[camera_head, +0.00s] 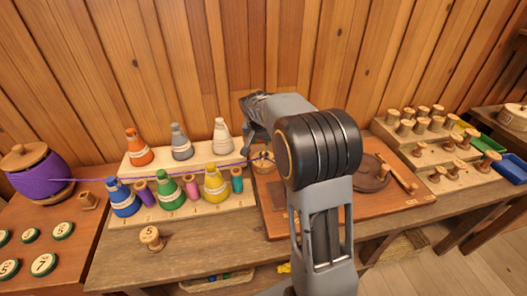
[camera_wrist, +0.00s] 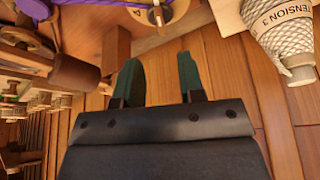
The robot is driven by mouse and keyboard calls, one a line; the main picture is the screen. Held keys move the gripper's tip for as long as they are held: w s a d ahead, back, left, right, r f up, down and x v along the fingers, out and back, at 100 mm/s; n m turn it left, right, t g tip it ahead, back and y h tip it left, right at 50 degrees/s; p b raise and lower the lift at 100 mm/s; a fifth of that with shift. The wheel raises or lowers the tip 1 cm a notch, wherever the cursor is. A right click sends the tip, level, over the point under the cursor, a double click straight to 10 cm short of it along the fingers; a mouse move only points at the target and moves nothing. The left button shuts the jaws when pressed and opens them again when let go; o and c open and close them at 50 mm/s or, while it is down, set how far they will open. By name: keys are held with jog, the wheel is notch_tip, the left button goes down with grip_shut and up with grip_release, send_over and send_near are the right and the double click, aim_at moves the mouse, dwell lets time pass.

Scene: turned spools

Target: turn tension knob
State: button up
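My gripper (camera_wrist: 159,75) shows in the wrist view with its two dark green fingers apart and nothing between them. A pale round dial (camera_wrist: 178,14) marked with a 4 is partly in view at the top edge, beyond the fingertips and apart from them. A small metal and wooden piece stands at its middle; I cannot tell for sure whether this is the tension knob. In the head view my arm hides the fingers and much of the brown board (camera_head: 275,222). A small light round part (camera_head: 263,163) shows on that board, left of my arm.
Thread cones (camera_head: 182,143) stand on a stepped rack left of my arm. A purple spool (camera_head: 38,178) sends thread to the board. Wooden spools (camera_head: 437,172) fill a rack at right. In the wrist view, a cone labelled tension 3 (camera_wrist: 281,32) and a brown wooden part (camera_wrist: 75,74) flank the fingers.

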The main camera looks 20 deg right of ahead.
aim_at(264, 152)
jog(key=x, duration=0.9)
jog(key=shift+f, duration=0.25)
grip_shut()
